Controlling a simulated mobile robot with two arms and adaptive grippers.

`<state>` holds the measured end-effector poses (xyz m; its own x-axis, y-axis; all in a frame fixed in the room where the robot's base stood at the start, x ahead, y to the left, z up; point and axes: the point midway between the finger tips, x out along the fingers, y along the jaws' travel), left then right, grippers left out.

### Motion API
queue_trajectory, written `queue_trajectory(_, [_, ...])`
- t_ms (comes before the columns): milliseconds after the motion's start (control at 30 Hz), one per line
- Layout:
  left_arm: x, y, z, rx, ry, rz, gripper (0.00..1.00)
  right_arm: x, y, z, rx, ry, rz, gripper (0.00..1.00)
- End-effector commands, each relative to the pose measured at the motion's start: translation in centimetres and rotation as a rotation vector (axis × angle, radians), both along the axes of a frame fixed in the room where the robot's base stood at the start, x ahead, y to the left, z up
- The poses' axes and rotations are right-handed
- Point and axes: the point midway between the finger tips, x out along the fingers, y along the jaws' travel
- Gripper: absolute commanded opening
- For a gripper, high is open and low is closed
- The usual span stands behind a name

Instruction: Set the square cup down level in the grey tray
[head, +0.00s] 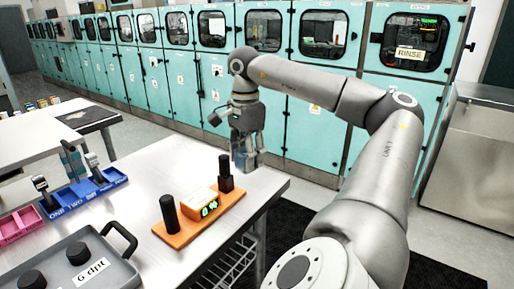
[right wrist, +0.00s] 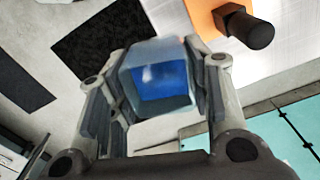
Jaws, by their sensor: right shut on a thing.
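My right gripper (head: 246,146) is shut on the square cup (head: 240,158), held in the air beyond the table's far right corner. In the right wrist view the cup (right wrist: 160,82) is a clear, square-walled vessel with blue inside, between the two fingers. I cannot tell whether it is exactly level. A grey tray-like piece (head: 112,262) with a black handle, dark knobs and a white label lies at the lower left of the head view, well away from the cup. My left gripper is not in view.
An orange board (head: 180,238) with two black posts and a green-lit display stands on the steel table (head: 140,184). A blue rack (head: 85,190) and pink tray (head: 22,224) are at the left. Teal cabinets (head: 310,130) line the back.

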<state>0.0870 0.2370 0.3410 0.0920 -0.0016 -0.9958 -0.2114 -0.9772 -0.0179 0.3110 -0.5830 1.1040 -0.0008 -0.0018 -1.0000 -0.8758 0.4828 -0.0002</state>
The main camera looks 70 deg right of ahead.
Motion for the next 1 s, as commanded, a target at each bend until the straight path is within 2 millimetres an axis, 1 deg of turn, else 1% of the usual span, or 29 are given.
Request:
queue_trajectory(33, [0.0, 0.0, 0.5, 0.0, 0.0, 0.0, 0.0, 0.3, 0.6, 0.2, 0.001, 0.0, 0.008, 0.26])
queue_trajectory(567, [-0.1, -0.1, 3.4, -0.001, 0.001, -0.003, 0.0, 3.2, 6.4, 0.3, 0.003, -0.001, 0.061, 0.26])
queue_trajectory(1000, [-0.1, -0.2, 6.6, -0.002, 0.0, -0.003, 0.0, 5.5, 11.1, 0.4, 0.003, -0.001, 0.105, 0.26])
